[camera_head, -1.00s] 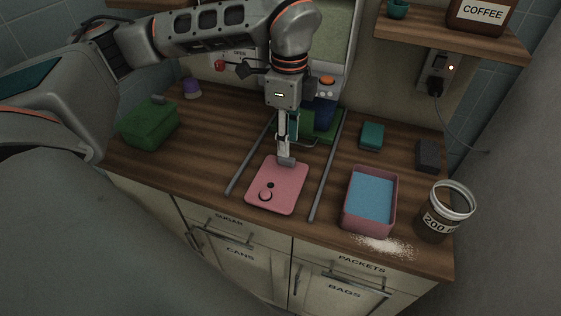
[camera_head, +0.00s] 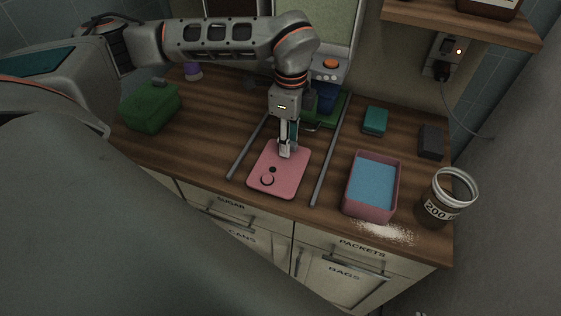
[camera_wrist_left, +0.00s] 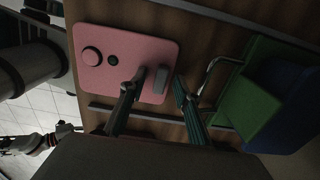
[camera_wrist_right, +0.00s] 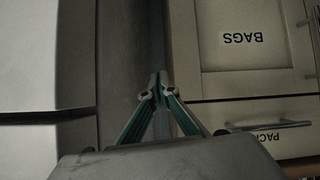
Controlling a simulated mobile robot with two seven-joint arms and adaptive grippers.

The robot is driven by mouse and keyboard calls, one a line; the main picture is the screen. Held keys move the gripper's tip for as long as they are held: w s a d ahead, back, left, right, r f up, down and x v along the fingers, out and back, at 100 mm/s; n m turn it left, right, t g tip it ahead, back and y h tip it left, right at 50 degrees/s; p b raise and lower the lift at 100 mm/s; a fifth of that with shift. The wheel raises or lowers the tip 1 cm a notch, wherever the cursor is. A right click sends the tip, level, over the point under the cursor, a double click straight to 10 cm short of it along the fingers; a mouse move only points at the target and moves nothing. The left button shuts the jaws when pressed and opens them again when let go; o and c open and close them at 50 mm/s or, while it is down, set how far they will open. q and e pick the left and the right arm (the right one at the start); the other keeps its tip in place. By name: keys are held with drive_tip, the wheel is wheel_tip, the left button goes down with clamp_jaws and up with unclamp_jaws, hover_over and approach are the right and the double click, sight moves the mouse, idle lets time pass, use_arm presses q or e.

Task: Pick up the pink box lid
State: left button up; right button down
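The pink box lid (camera_head: 290,180) lies flat on the wooden counter between two grey rails. It has a round pink knob, a dark round hole and a grey block-shaped grip at its far edge. The lid also shows in the left wrist view (camera_wrist_left: 112,40), with the grey grip (camera_wrist_left: 161,79) between the fingers. My left gripper (camera_head: 286,154) points down at the lid's far edge. It is open, with its fingers on either side of the grip; contact cannot be told. My right gripper (camera_wrist_right: 157,88) is shut and empty in front of the cabinet doors, outside the head view.
A pink box (camera_head: 352,205) with a blue inside stands to the right, beside spilled white powder (camera_head: 388,233) and a jar (camera_head: 437,208). Teal (camera_head: 375,120) and dark (camera_head: 431,142) blocks stand behind. A green container (camera_head: 150,107) is at left. Rails (camera_head: 325,165) flank the lid.

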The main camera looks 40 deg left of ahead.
use_arm(q)
clamp_jaws()
drive_tip(key=shift+r, duration=0.1)
